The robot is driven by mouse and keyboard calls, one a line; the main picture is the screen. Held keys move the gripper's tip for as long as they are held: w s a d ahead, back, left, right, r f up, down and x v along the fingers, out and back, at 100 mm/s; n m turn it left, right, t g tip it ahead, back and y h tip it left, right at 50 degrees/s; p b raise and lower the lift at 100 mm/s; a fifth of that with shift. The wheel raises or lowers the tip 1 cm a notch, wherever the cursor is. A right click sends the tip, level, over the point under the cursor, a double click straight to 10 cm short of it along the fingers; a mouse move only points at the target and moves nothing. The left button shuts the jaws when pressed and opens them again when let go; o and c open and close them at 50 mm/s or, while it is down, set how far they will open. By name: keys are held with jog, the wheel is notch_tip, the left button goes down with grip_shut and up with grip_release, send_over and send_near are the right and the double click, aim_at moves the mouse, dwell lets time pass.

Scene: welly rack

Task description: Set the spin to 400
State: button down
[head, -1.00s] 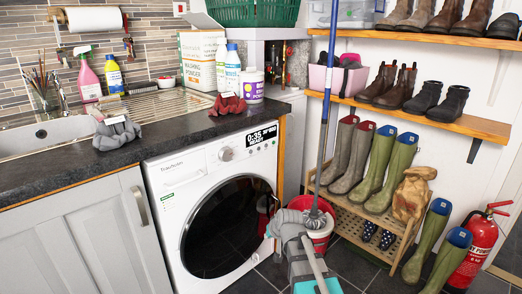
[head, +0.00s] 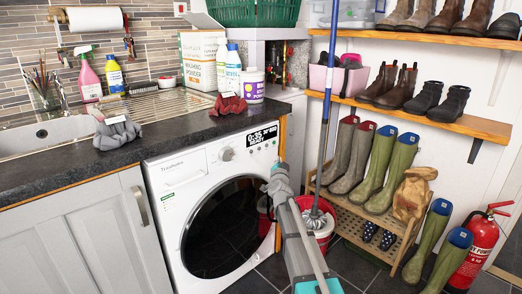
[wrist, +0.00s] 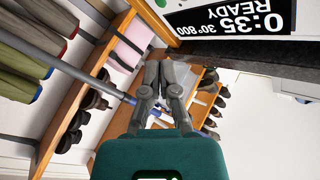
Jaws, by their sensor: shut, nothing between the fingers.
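The white washing machine (head: 172,205) stands under the dark worktop with its round door closed. Its display (head: 262,138) is lit; in the wrist view the display (wrist: 225,20) appears upside down and reads 0:35, 30°, 800 and READY. A round dial (head: 226,153) sits left of the display. A row of small buttons runs below the display; one green button (wrist: 160,3) shows at the top edge of the wrist view. My gripper (head: 279,169) is in front of the machine's right upper edge, below the display. In the wrist view my gripper (wrist: 166,66) is shut and empty.
A mop (head: 323,110) stands in a red bucket (head: 330,224) close right of my arm. The welly rack (head: 345,220) is behind it, with a fire extinguisher (head: 482,243) at far right. A red cloth (head: 228,105) lies on the worktop (head: 170,128) above the machine.

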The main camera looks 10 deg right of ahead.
aim_at(260, 148)
jog(key=shift+w+d+r, duration=0.1)
jog(key=shift+d+r, duration=0.1)
jog(key=shift+d, duration=0.05)
jog(key=shift+w, duration=0.1)
jog(key=shift+w+a, duration=0.85)
jog(key=shift+w, duration=0.3)
jog(key=shift+w+a, duration=0.9)
jog(key=shift+w, duration=0.25)
jog(key=shift+w+a, duration=0.85)
jog(key=shift+w, duration=0.3)
jog(key=shift+w+a, duration=0.35)
jog(key=shift+w, duration=0.05)
jog(key=shift+w+a+r+m, duration=0.2)
jog(key=shift+w+a+m, duration=0.1)
jog(key=shift+w+a, duration=0.2)
dwell(1.2)
jog(key=shift+s+d, duration=0.1)
jog(key=shift+s+d+f, duration=0.25)
jog(key=shift+s+f, duration=0.05)
jog(key=shift+s, duration=0.15)
jog(key=shift+s+d+f, duration=0.1)
jog(key=shift+d+f, duration=0.05)
jog(key=shift+d, duration=0.05)
